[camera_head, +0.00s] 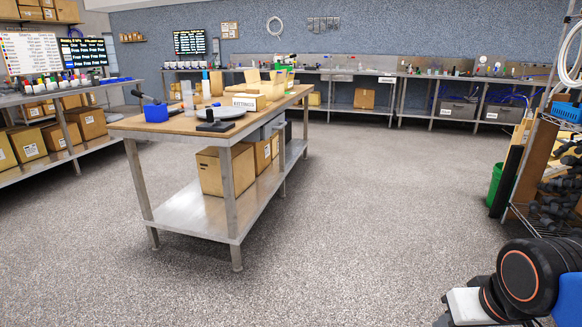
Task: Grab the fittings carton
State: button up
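The fittings carton (245,102) is a tan open-topped box with raised flaps and a white label that seems to read "FITTINGS". It stands on the wooden top of the workbench (188,124) at the centre left, near the bench's right edge. The inside of the carton is not clear from here. Part of my arm shows at the bottom right, well away from the bench. My gripper is not in view.
A white plate-like disc (226,111), a dark flat item (215,126) and a blue tool (156,112) lie near the carton. A wire rack (540,170) stands right. The floor (370,210) between is clear.

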aim_at(252, 101)
jog(key=i, duration=1.7)
jog(key=i+u, duration=0.2)
jog(key=i, duration=0.3)
jog(key=i+l+u, duration=0.15)
jog(key=i, duration=0.35)
jog(key=i+l+u, duration=0.2)
jog(key=i, duration=0.3)
